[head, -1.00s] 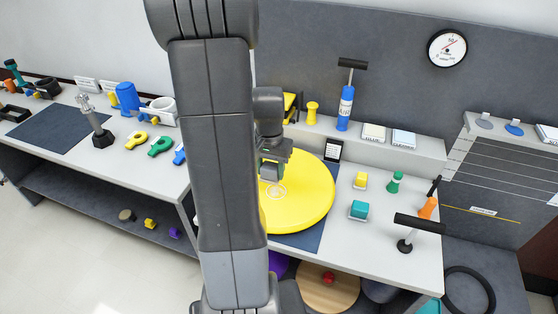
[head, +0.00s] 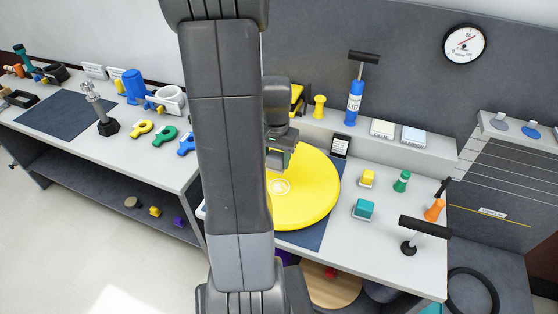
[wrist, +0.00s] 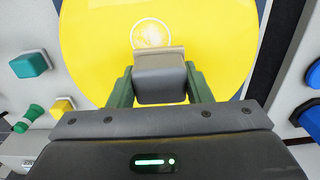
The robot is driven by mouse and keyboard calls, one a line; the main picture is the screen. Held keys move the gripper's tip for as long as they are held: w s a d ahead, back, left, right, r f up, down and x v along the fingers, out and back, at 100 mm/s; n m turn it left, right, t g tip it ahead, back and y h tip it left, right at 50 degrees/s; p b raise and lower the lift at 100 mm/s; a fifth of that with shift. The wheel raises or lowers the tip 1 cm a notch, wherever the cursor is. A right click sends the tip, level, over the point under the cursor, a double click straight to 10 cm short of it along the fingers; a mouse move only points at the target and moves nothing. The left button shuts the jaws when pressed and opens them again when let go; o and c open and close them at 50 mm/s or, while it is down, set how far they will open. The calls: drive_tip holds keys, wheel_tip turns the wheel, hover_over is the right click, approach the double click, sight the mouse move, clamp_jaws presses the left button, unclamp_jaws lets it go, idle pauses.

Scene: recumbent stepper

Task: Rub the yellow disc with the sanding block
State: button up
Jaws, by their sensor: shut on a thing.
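The large yellow disc (head: 312,205) lies on a dark mat on the right-hand bench, with a round pale mark near its middle. It also fills the upper part of the wrist view (wrist: 90,40). My gripper (wrist: 160,84) is shut on the grey sanding block (wrist: 160,72), one green finger on each side. The block has a tan strip along its far edge and is over the disc, close to the pale mark. In the head view, my gripper (head: 280,155) is partly hidden by my arm. I cannot tell whether the block touches the disc.
A teal block (head: 363,209), a small yellow block (head: 367,178) and a green knob piece (head: 402,181) stand right of the disc. A black T-handle (head: 424,227) is at the front right. A blue cylinder (head: 354,103) with a T-handle stands on the back ledge.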

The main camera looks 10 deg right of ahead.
sight(283, 191)
drive_tip(key=shift+w+d+f, duration=0.25)
drive_tip(key=shift+w+f, duration=0.1)
drive_tip(key=shift+s+a+f+b, duration=0.1)
drive_tip(key=shift+f+b, duration=0.05)
drive_tip(key=shift+b, duration=0.15)
wheel_tip(283, 191, down, 4)
drive_tip(key=b, duration=0.3)
drive_tip(key=shift+s+a, duration=0.1)
drive_tip(key=shift+s, duration=0.05)
drive_tip(key=shift+s+f+b, duration=0.2)
drive_tip(key=shift+f+b, duration=0.05)
drive_tip(key=shift+b, duration=0.05)
drive_tip(key=shift+s+d, duration=0.3)
drive_tip(key=shift+s, duration=0.55)
drive_tip(key=shift+s+d, duration=0.25)
drive_tip(key=shift+s, duration=0.55)
drive_tip(key=shift+f+b, duration=0.9)
drive_tip(key=shift+w, duration=0.1)
